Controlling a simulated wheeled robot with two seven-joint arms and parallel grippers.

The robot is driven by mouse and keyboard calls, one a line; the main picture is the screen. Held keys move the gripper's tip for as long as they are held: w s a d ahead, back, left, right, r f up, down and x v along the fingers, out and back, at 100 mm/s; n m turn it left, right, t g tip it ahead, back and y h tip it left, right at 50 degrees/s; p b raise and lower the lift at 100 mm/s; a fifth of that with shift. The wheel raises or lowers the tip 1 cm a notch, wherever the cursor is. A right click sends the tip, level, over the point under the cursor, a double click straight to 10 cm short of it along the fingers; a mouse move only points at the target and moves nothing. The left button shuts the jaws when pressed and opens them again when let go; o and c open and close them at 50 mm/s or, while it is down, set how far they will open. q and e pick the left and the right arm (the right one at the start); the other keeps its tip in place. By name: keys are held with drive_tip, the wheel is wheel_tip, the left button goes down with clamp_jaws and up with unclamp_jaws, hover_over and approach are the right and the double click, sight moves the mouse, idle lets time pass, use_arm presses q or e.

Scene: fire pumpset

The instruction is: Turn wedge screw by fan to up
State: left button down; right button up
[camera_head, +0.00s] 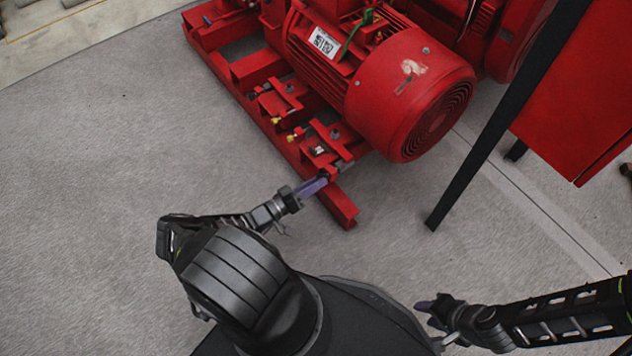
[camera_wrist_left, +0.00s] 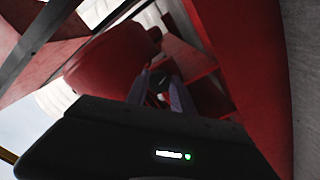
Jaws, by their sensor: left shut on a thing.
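The fan end (camera_head: 435,105) of the red motor faces right in the head view. Below it, on the red base frame, the wedge screw by the fan (camera_head: 344,166) sticks out toward my left gripper (camera_head: 326,177). My left gripper is shut on this screw, its purple fingers pointing up and to the right. In the left wrist view, the fingers (camera_wrist_left: 161,92) stand on either side of a dark screw end (camera_wrist_left: 159,78). The fingers partly hide the screw, so I cannot tell how it is turned. My right gripper (camera_head: 428,310) is away from the frame at lower right; its finger gap is unclear.
The red base frame (camera_head: 341,205) ends just right of my left gripper. Other wedge screws with yellowish ends (camera_head: 276,121) sit further along it. A black post (camera_head: 470,160) and red cabinet (camera_head: 580,100) stand at right. Grey floor (camera_head: 110,150) is clear at left.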

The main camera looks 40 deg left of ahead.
use_arm(q)
drive_tip(key=shift+f+m, duration=0.1)
drive_tip(key=shift+m, duration=1.5)
drive_tip(key=c, duration=1.1)
unclamp_jaws()
drive_tip(key=p+v, duration=0.1)
drive_tip(key=v, duration=0.6)
drive_tip(key=shift+s+a, duration=0.15)
drive_tip(key=shift+s, duration=0.25)
drive_tip(key=shift+p, duration=0.3)
